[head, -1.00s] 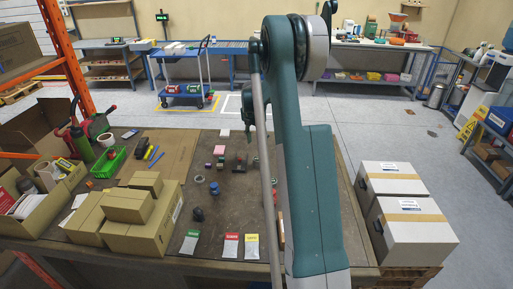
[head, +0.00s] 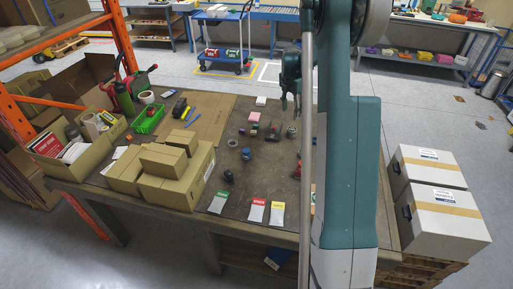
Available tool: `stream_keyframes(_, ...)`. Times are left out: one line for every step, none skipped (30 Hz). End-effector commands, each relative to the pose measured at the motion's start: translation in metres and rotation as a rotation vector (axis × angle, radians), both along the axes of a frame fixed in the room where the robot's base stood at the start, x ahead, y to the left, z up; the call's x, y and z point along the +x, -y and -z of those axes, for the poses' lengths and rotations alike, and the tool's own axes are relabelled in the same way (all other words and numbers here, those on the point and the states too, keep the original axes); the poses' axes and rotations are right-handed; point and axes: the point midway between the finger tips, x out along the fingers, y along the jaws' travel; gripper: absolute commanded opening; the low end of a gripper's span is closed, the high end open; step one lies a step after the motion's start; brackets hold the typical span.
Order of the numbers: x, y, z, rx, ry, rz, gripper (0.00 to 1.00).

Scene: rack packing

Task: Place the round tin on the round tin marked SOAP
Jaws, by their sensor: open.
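Two small round bluish things, perhaps the tins, stand close together mid-table: one (head: 233,142) behind and left of the other (head: 246,154). They are too small for me to read any SOAP mark, so I cannot tell which tin is which. My gripper (head: 290,106) hangs beside my arm, pointing down, to the right of and beyond these round things. Its fingers are open, and I see nothing held between them. My arm hides part of the table's right side.
Several small items, including a pink block (head: 254,117), stand near the gripper. Brown cartons (head: 165,175) and a green basket (head: 148,120) are on the left. Three coloured packets, one red-topped (head: 257,210), lie at the front. White boxes (head: 437,213) stand right of the table.

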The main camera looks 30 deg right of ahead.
Motion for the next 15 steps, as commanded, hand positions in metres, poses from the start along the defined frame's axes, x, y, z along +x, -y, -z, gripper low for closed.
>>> stream_keyframes(-0.001,-0.005,-0.005,-0.001,0.005,0.009,0.47)
stream_keyframes(-0.001,-0.009,-0.008,-0.001,0.009,0.017,0.47)
stream_keyframes(-0.002,-0.014,-0.013,-0.002,0.014,0.030,0.47)
stream_keyframes(-0.002,-0.018,-0.017,-0.003,0.020,0.039,0.47)
stream_keyframes(-0.003,-0.023,-0.022,-0.003,0.024,0.051,0.47)
stream_keyframes(-0.003,-0.030,-0.028,-0.004,0.033,0.066,0.47)
stream_keyframes(-0.004,-0.036,-0.033,-0.004,0.039,0.080,0.47)
stream_keyframes(-0.005,-0.041,-0.038,-0.004,0.045,0.094,0.47)
stream_keyframes(-0.006,-0.049,-0.046,-0.005,0.055,0.114,0.47)
stream_keyframes(-0.008,-0.055,-0.051,-0.006,0.063,0.131,0.47)
stream_keyframes(-0.009,-0.062,-0.057,-0.005,0.071,0.146,0.47)
stream_keyframes(-0.011,-0.071,-0.064,-0.005,0.080,0.167,0.47)
stream_keyframes(-0.013,-0.077,-0.069,-0.005,0.087,0.182,0.47)
stream_keyframes(-0.014,-0.083,-0.074,-0.004,0.096,0.199,0.47)
stream_keyframes(-0.017,-0.091,-0.081,-0.003,0.106,0.221,0.47)
